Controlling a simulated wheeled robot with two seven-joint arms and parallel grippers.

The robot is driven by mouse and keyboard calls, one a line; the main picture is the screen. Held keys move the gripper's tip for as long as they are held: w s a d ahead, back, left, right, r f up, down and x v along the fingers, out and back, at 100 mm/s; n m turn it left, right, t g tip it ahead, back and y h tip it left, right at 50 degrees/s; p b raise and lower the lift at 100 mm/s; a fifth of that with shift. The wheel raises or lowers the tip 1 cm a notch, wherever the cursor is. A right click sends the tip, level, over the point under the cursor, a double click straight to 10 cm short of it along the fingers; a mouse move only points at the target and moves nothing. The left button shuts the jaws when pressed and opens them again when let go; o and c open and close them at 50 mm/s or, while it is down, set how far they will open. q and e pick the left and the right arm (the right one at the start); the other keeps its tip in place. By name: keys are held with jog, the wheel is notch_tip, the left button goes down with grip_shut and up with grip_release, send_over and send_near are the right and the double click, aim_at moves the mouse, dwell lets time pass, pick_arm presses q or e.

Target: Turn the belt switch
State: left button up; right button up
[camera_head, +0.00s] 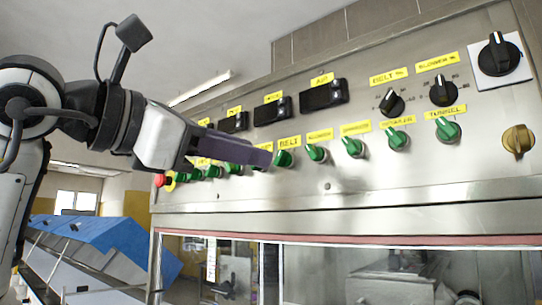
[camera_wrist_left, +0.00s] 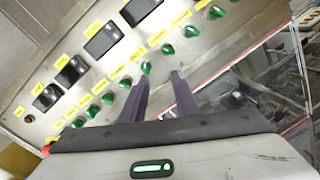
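The belt switch (camera_head: 284,159) is a green knob under a yellow BELT label (camera_head: 289,142) on the metal control panel. My left gripper (camera_head: 269,157) reaches in from the left, its fingertips just left of the belt switch in the head view. In the left wrist view, the two dark fingers (camera_wrist_left: 160,76) are apart with nothing between them. A green knob (camera_wrist_left: 146,67), which appears to be the belt switch, lies just beyond the tips, nearer the left finger. Contact cannot be told. My right gripper is out of view.
Similar green knobs stand close on both sides, such as the tunnel knob (camera_head: 447,130). Dark displays (camera_head: 324,95) and black dials (camera_head: 391,103) sit above. A red button (camera_head: 160,181) is at the panel's left end. Glass windows lie below; a blue cover (camera_head: 112,236) stands at left.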

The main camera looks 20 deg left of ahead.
aim_at(277, 158)
pick_arm(q)
jog(key=shift+n+t+y, duration=0.3)
jog(key=shift+n+y, duration=0.2)
jog(key=shift+y, duration=0.2)
jog(key=w+p, duration=0.1)
jog(key=w, duration=0.5)
jog(key=w+d+r+p, duration=0.1)
jog(key=w, duration=0.2)
jog(key=shift+w+d+p, duration=0.1)
jog(key=shift+w+p, duration=0.1)
jog(key=shift+p, duration=0.15)
jog(key=shift+c, duration=0.4)
grip_shut()
